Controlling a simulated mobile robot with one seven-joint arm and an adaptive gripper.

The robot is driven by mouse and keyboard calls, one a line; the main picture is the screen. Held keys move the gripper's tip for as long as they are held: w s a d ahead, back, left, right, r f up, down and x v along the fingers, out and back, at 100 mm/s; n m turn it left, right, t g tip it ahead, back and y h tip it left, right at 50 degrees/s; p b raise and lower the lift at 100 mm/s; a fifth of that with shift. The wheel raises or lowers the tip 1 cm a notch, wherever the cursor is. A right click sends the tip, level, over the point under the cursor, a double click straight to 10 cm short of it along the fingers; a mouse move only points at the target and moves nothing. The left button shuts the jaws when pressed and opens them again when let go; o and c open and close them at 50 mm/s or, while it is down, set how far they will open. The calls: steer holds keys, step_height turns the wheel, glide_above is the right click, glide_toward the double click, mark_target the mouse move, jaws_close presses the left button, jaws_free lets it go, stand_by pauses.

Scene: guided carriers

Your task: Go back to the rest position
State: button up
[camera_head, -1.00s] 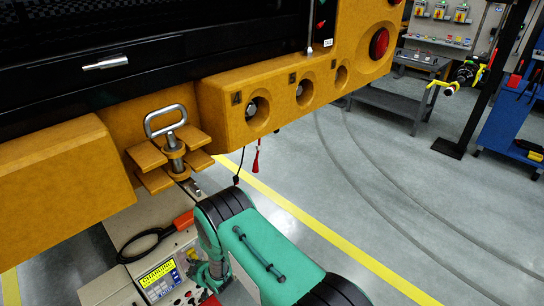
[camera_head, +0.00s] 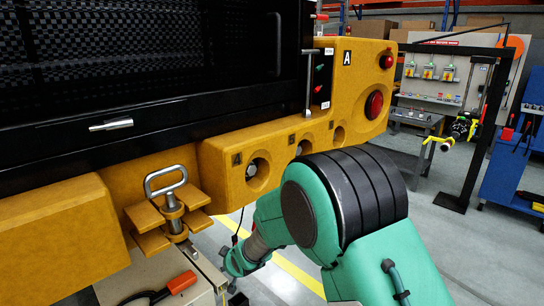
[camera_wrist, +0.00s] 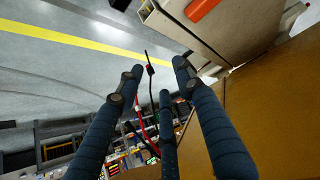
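My gripper (camera_wrist: 157,82) shows in the wrist view with its dark blue fingers spread apart. Nothing is held between them. Thin red and black cords hang beyond the fingertips; I cannot tell how far off they are. In the head view my green arm rises at the lower middle, in front of the yellow carrier (camera_head: 75,235). The fingers cannot be made out there. A metal pin with a loop handle (camera_head: 166,181) stands upright in the carrier's yellow hitch bracket, apart from my arm.
The carrier's front with round sockets and a red button (camera_head: 374,104) is close behind my arm. A beige cabinet with an orange-red handle (camera_head: 181,282) stands below the hitch. A grey workbench (camera_head: 415,122) and a blue tool cart (camera_head: 510,165) stand at the right, with open floor before them.

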steer(key=s+d+r+m+h, duration=0.1)
steer(key=s+d+r+m, duration=0.1)
steer(key=s+d+r, duration=0.7)
steer(key=s+d+r+m+h, duration=0.2)
steer(key=s+d+r, duration=0.3)
steer(key=d+r, duration=0.9)
steer(key=s+d+r+m, duration=0.1)
steer(key=s+d, duration=0.3)
steer(key=s, duration=0.6)
steer(key=s+d+r+m+g+b, duration=0.1)
steer(key=s+d, duration=0.4)
steer(key=s, duration=0.5)
steer(key=s+d+r+m+g+h, duration=0.1)
steer(key=s+d+r, duration=0.2)
steer(key=s, duration=0.8)
steer(key=shift+d+r, duration=0.25)
steer(key=shift+d, duration=0.4)
